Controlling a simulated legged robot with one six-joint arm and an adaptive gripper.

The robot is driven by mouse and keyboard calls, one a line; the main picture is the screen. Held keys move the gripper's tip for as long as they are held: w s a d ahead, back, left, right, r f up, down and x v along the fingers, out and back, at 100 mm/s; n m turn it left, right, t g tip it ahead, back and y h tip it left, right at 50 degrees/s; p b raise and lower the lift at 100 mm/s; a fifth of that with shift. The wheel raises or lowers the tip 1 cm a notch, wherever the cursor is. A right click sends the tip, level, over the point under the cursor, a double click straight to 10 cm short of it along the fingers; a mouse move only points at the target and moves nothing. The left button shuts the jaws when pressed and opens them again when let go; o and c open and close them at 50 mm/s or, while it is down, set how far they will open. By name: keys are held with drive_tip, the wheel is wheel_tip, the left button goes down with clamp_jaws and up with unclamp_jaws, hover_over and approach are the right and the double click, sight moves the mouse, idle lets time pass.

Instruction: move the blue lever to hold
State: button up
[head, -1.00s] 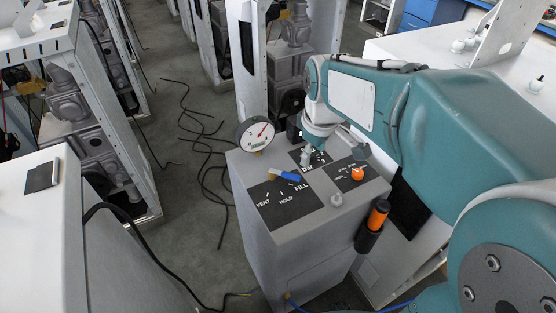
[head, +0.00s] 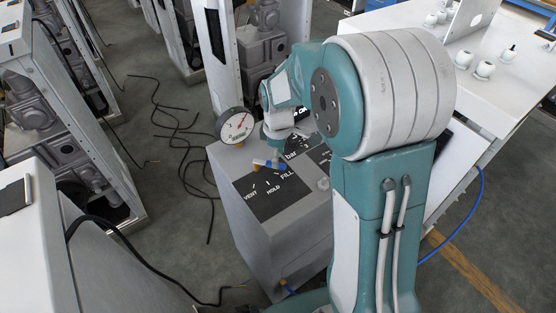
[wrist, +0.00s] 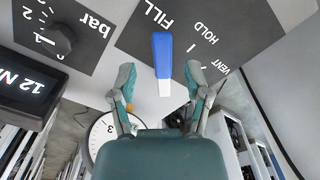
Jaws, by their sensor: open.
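The blue lever (wrist: 163,55) lies on a dark panel marked FILL, HOLD and VENT, its blue end pointing towards FILL. It also shows in the head view (head: 270,163), partly behind my gripper. In the wrist view my gripper (wrist: 160,82) is open, one finger on each side of the lever's pale end, with a gap on both sides. I cannot tell the height of the fingertips above the panel. The HOLD mark (wrist: 203,37) is to the right of the lever in the wrist view.
A round gauge (head: 235,126) stands at the panel's back left corner. A black knob (wrist: 62,40) and a digital display (wrist: 28,88) sit left of the lever in the wrist view. Loose black cables (head: 183,130) lie on the floor left of the cabinet (head: 270,240).

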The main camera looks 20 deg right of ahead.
drive_tip(key=shift+a+f, duration=0.2)
drive_tip(key=shift+f, duration=0.45)
drive_tip(key=shift+a+f, duration=0.15)
drive_tip(key=shift+f, duration=0.45)
drive_tip(key=shift+d, duration=0.25)
clamp_jaws()
drive_tip(key=shift+s+a, duration=0.1)
drive_tip(key=m, duration=0.1)
drive_tip(key=s+a+m, duration=0.1)
drive_tip(key=m, duration=0.2)
drive_tip(key=shift+s+a, duration=0.25)
drive_tip(key=shift+s+a+r+m, duration=0.1)
drive_tip(key=shift+a+m, duration=0.15)
drive_tip(key=shift+m, duration=0.4)
drive_tip(key=shift+s+a+f+m, duration=0.15)
drive_tip(key=shift+a+m, duration=0.15)
drive_tip(key=shift+m, duration=0.3)
drive_tip(key=shift+s+a+r+m, duration=0.15)
drive_tip(key=shift+a+m, duration=0.1)
drive_tip(key=shift+m, duration=0.4)
